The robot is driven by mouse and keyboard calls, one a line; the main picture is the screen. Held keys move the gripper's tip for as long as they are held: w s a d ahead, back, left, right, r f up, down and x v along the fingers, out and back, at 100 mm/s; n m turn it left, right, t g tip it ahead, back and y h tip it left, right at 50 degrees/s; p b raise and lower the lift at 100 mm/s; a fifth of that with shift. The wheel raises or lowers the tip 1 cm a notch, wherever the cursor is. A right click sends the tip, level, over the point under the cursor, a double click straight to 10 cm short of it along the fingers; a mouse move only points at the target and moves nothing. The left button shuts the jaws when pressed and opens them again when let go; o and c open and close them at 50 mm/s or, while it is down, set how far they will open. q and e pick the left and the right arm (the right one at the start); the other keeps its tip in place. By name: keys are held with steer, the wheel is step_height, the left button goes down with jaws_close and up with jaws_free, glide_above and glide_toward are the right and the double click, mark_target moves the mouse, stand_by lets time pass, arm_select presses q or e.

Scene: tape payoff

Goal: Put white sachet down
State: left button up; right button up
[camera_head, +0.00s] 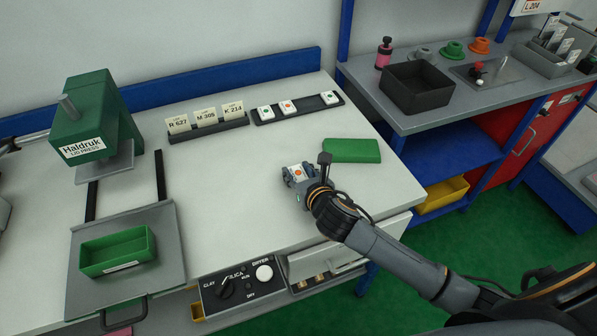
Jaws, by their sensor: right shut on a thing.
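My right gripper (293,176) is over the white bench top, its arm coming in from the lower right. It is shut on a white sachet (298,172) with an orange mark, of which only part shows between the fingers. I cannot tell whether the sachet touches the bench. More small white sachets (287,107) with coloured marks lie in a row on a dark strip at the back of the bench. My left gripper is not in view.
A green block (352,150) lies just right of the gripper. A green tray (117,251) sits on the press plate at left, below the green lid press (92,120). A card holder (208,131) stands at the back. The bench's middle is clear.

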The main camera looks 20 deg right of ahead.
steer(key=shift+f, duration=0.15)
steer(key=o, duration=1.1)
